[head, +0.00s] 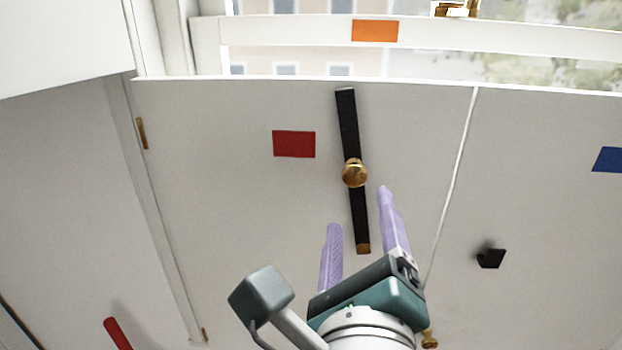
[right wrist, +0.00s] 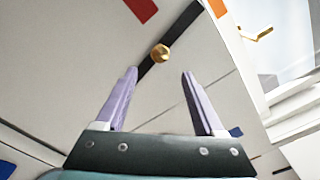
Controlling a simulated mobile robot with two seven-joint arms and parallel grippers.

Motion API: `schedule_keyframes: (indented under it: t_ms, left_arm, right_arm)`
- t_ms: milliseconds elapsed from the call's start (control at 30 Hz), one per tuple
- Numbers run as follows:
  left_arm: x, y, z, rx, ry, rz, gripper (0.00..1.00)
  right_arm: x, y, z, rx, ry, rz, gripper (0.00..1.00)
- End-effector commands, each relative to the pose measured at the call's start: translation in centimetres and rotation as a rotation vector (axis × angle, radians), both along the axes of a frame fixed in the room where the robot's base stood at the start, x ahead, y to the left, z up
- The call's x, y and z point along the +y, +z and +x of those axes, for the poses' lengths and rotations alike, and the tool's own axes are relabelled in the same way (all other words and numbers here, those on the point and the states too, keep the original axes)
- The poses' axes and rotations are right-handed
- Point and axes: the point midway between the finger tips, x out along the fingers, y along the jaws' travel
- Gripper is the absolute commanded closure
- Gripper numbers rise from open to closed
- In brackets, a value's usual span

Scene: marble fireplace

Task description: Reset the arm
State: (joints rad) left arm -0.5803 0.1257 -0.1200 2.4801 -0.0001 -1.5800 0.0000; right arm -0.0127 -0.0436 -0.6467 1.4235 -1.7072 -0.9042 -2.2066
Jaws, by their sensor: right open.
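My right gripper (head: 358,208) comes up from the bottom of the head view. Its two purple fingers are spread apart with nothing between them, and they also show in the right wrist view (right wrist: 159,75). Beyond the fingertips is a white panel (head: 230,210) with a long black bar (head: 349,122) on it. A round brass knob (head: 354,173) sits on the bar, and it appears between and beyond the fingers in the right wrist view (right wrist: 160,52). I cannot tell how far the fingertips are from the panel. My left gripper is not in view.
A red patch (head: 294,144) and a blue patch (head: 608,160) are on the white surface. An orange patch (head: 375,31) is on the window frame above. A small black piece (head: 491,258) sticks out at right. A red rod (head: 117,333) shows at lower left.

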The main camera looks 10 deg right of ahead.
Motion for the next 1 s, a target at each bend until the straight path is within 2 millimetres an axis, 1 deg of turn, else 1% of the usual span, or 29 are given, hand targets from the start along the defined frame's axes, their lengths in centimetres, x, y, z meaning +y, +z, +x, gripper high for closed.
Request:
schedule_keyframes:
  t_ms: [67, 167, 200, 267, 300, 367, 400, 467, 500, 567, 600, 667, 700, 800, 833, 900, 1000]
  left_arm:
    - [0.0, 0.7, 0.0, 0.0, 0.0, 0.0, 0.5]
    - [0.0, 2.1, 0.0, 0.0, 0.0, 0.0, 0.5]
    - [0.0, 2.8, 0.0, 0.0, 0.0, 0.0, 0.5]
    - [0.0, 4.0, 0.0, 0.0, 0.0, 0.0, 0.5]
    - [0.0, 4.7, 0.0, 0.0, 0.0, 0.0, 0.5]
    - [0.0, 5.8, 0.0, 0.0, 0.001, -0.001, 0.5]
    - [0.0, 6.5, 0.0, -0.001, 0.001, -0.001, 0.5]
    - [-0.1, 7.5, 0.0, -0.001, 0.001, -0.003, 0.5]
    - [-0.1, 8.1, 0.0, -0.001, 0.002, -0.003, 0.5]
    - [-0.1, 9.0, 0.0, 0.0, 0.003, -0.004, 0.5]
    - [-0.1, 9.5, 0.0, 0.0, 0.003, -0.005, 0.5]
    - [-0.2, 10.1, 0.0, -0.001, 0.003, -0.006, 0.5]
    - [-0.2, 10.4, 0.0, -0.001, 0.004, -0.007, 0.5]
    - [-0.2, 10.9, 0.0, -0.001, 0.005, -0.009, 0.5]
    - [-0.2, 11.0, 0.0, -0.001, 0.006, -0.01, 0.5]
    - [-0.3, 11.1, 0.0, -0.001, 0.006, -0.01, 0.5]
    - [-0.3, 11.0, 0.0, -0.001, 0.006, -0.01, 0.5]
  right_arm:
    - [-1.4, 0.3, -0.4, 0.003, -0.051, 0.121, 0.3]
    - [-4.9, 0.2, -2.0, -0.005, -0.2, 0.469, 0.3]
    - [-6.7, 0.0, -3.0, -0.021, -0.29, 0.659, 0.3]
    - [-9.2, -0.5, -5.0, -0.063, -0.45, 0.97, 0.3]
    - [-10.6, -0.8, -6.5, -0.105, -0.569, 1.179, 0.3]
    - [-12.1, -1.3, -9.0, -0.185, -0.755, 1.48, 0.3]
    - [-12.7, -1.4, -10.6, -0.247, -0.883, 1.666, 0.3]
    - [-13.1, -1.4, -13.0, -0.355, -1.081, 1.924, 0.3]
    - [-13.1, -1.1, -14.5, -0.432, -1.214, 2.074, 0.3]
    - [-12.6, -0.4, -16.5, -0.547, -1.408, 2.265, 0.3]
    - [-12.1, 0.2, -17.7, -0.621, -1.533, 2.366, 0.3]
    - [-11.4, 1.1, -19.2, -0.721, -1.702, 2.48, 0.3]
    - [-10.9, 1.8, -20.0, 0.749, 1.731, -2.434, 0.3]
    - [-9.9, 3.0, -21.4, 0.753, 1.694, -2.211, 0.3]
    - [-9.6, 3.3, -21.7, 0.753, 1.685, -2.17, 0.3]
    - [-9.3, 3.6, -22.1, 0.753, 1.677, -2.102, 0.3]
    - [-9.1, 3.6, -22.3, 0.753, 1.673, -2.073, 0.3]
